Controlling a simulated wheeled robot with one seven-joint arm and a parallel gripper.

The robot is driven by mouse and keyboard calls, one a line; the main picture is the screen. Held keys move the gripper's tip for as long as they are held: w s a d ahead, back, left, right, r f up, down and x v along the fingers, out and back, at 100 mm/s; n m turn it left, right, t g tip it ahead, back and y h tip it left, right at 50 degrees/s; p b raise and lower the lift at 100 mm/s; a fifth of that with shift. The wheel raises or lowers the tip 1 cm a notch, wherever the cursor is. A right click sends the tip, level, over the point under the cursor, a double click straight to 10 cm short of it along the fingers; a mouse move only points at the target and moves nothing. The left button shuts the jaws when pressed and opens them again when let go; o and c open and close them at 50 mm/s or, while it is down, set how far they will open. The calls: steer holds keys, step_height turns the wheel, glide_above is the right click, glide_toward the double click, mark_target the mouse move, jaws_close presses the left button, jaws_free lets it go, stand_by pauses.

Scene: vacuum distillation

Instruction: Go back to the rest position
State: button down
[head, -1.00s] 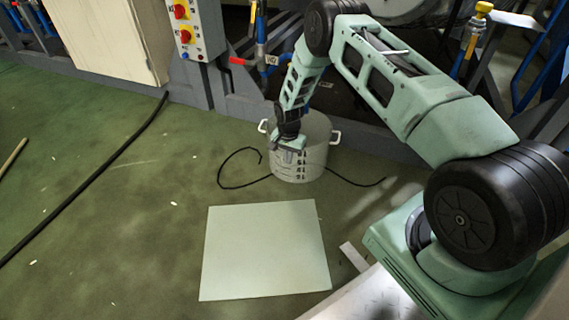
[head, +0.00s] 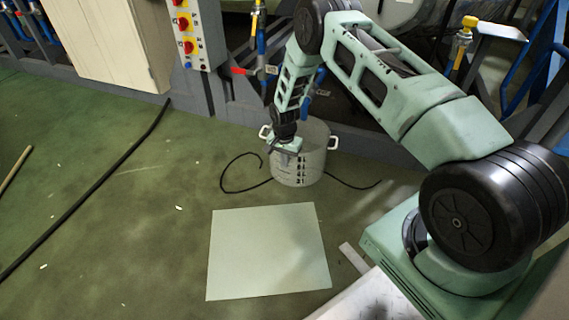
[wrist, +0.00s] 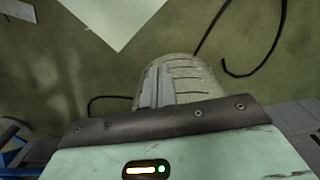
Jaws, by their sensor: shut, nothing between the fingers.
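My gripper (head: 283,157) is shut and empty. In the head view it hangs down in front of the upper left part of a pale cylindrical pot (head: 309,160) with two white side handles, near its rim. I cannot tell whether it touches the pot. In the wrist view the shut fingers (wrist: 154,88) stand in front of the pot (wrist: 188,76), whose side shows dark graduation marks. Part of the pot is hidden behind the gripper.
A pale square sheet (head: 268,250) lies on the green floor in front of the pot. A black cable (head: 240,188) curls on the floor around the pot. A control box with red knobs (head: 187,35) and grey frame beams stand behind.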

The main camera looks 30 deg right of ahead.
step_height(320, 180, up, 5)
steer(key=shift+r+p, duration=0.1)
steer(key=shift+p, duration=0.9)
